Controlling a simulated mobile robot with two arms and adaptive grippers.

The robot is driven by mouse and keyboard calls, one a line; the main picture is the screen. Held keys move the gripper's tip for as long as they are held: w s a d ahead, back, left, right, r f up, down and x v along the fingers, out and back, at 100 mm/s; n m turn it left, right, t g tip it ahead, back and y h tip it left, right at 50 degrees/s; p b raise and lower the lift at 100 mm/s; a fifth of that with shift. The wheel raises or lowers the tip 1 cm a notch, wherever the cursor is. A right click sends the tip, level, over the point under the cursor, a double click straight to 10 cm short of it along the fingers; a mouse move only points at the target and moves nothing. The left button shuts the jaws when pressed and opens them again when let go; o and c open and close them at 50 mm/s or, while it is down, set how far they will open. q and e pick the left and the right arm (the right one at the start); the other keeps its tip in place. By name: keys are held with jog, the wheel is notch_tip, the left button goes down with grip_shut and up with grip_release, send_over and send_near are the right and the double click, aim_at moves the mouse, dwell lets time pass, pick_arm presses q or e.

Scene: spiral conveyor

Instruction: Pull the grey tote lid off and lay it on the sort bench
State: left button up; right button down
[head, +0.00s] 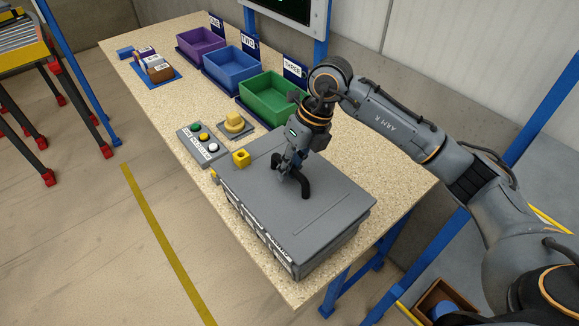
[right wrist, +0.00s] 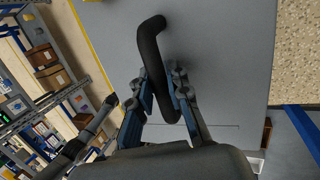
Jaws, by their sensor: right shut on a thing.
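The grey tote lid (head: 335,215) lies flat on top of the grey tote (head: 283,258), which stands on the near part of the speckled sort bench (head: 400,170). A black bar handle (head: 305,188) stands up from the lid. It also shows in the right wrist view (right wrist: 150,45). My right gripper (head: 289,172) reaches down from above and is shut on the handle; its fingers (right wrist: 164,82) sit either side of the bar in the right wrist view. My left gripper is not in view.
A button box (head: 201,144) and a yellow knob on a plate (head: 235,125) stand just beyond. Purple (head: 202,44), blue (head: 233,72) and green (head: 272,98) bins line the back. Bare bench shows right of the tote.

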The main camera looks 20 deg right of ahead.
jog(key=shift+r, duration=0.15)
jog(key=shift+r+p, duration=1.15)
jog(key=shift+r, duration=0.8)
